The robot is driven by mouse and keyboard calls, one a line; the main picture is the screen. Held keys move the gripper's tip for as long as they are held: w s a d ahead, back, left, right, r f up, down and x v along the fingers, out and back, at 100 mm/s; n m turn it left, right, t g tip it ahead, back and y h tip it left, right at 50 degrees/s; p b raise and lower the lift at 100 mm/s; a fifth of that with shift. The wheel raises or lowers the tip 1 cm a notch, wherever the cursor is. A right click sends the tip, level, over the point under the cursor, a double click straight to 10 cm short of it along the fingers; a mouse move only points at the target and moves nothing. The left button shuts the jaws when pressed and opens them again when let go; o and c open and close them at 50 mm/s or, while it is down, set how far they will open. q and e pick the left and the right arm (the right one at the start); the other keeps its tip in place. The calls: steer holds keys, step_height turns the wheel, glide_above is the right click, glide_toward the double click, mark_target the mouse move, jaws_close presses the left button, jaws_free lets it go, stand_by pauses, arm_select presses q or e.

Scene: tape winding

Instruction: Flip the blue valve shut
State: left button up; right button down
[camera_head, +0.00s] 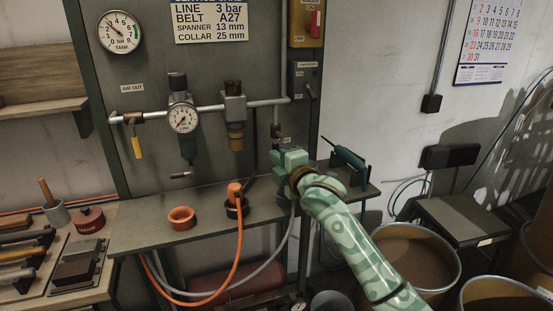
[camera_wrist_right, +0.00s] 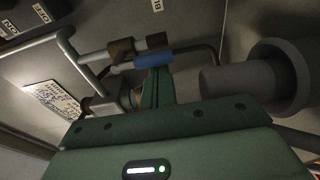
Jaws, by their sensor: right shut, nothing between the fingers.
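The blue valve handle (camera_wrist_right: 153,61) shows in the right wrist view, just beyond my fingertips, beside a brown fitting (camera_wrist_right: 121,50) on a grey pipe. My right gripper (camera_wrist_right: 158,76) is shut and empty, its fingers pointing at the blue handle; I cannot tell whether they touch it. In the head view my right gripper (camera_head: 277,154) is at the back of the bench, in front of the panel, below a vertical pipe. The blue handle is hidden there, apparently behind the gripper. My left gripper is not in view.
A yellow-handled valve (camera_head: 137,147) hangs at left on the air pipe, with a gauge regulator (camera_head: 183,118) and a filter (camera_head: 235,115). An orange hose (camera_head: 239,240) loops off the bench (camera_head: 150,238). A dark cylinder (camera_wrist_right: 280,78) stands close at right in the wrist view.

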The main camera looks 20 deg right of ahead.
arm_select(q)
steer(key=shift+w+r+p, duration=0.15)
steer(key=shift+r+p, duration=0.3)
arm_select(e)
steer(key=shift+d+n, duration=0.15)
steer(key=shift+n, duration=0.25)
